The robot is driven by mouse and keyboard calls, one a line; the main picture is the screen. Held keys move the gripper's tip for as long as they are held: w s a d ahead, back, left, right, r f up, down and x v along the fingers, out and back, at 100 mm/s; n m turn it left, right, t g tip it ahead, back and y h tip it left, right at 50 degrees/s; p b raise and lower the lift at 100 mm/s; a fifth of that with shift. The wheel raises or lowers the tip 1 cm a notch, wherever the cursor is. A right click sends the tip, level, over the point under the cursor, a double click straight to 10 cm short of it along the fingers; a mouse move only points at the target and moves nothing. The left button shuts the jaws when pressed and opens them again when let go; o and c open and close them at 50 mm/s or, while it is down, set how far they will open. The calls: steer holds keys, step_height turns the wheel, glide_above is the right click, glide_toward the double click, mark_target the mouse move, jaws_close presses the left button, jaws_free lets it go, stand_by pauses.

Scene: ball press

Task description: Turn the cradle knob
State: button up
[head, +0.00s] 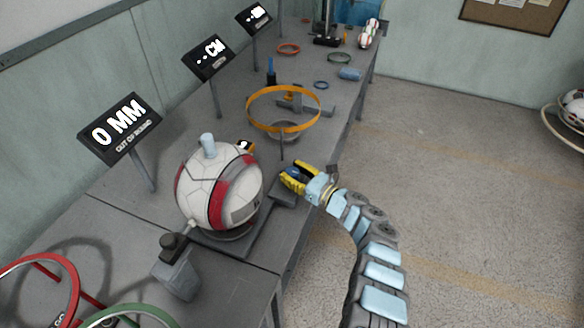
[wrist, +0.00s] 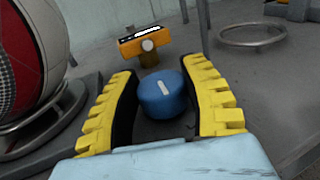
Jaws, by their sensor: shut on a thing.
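The cradle knob (wrist: 158,98) is a round blue cap with a white mark on top, seen in the wrist view. The mark stands nearly upright, leaning a little to the left. My gripper (wrist: 162,84) has yellow ribbed fingers with dark inner pads, one on each side of the knob, shut on it. In the head view my gripper (head: 297,178) is at the right side of the cradle and mostly hides the knob. A white ball with red bands (head: 190,186) sits in the cradle; its edge fills the left of the wrist view (wrist: 18,60).
A display (head: 118,130) reads "0 MM OUT OF ROUND". A grey post with a dark top (head: 178,278) stands in front of the ball. An orange ring (head: 283,92) stands behind it. Red (head: 40,262) and green hoops are at the near left.

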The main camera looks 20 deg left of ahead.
steer(key=shift+r+m+t+p, duration=0.35)
steer(key=shift+t+p, duration=0.25)
steer(key=shift+p, duration=0.6)
steer(key=m+t+h+p, duration=0.1)
steer(key=t+p, duration=0.1)
steer(key=p, duration=0.1)
steer(key=shift+f+m+h+p, duration=0.15)
steer(key=shift+m+h+p, duration=0.15)
steer(key=shift+m+p, duration=0.1)
steer(key=shift+f+m+t+h+p, duration=0.15)
steer(key=shift+m+t+h+p, duration=0.4)
steer(key=shift+t+p, duration=0.35)
steer(key=shift+m+t+h, duration=0.25)
steer(key=shift+m+t, duration=0.05)
steer(key=shift+t, duration=0.1)
steer(key=shift+f+m+t+h+p, duration=0.1)
steer(key=shift+m+t+h+p, duration=0.2)
steer(key=shift+p, duration=0.15)
steer(key=shift+m+t+h, duration=0.3)
steer(key=shift+t, duration=0.1)
